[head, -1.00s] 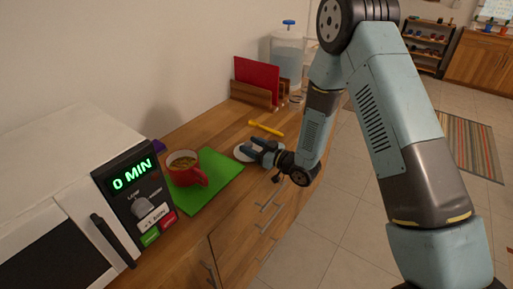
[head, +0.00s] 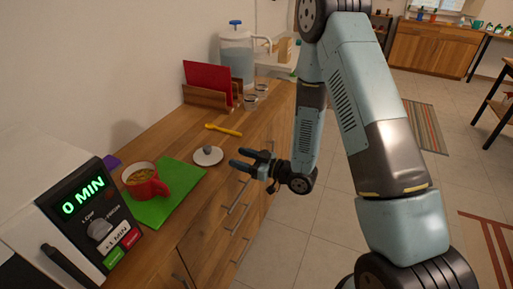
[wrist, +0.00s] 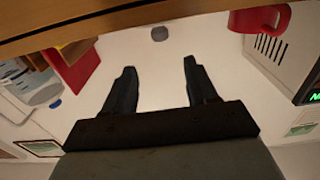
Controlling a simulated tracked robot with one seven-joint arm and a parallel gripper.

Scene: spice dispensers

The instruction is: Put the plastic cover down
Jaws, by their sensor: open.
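The plastic cover (head: 208,157) is a small white disc with a grey knob. It lies flat on the wooden counter, right of the green mat (head: 180,200), in the head view. Its grey knob (wrist: 159,34) appears to show in the wrist view, ahead of the fingers. My gripper (head: 239,159) is open and empty, just right of the cover and apart from it, near the counter's front edge. Both fingers also show spread in the wrist view (wrist: 159,66), with nothing between them.
A red mug (head: 145,182) with food stands on the green mat, beside the microwave (head: 85,210). A yellow utensil (head: 224,130) lies behind the cover. A wooden rack with a red board (head: 208,82), glasses (head: 251,101) and a water dispenser (head: 238,60) stand farther back.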

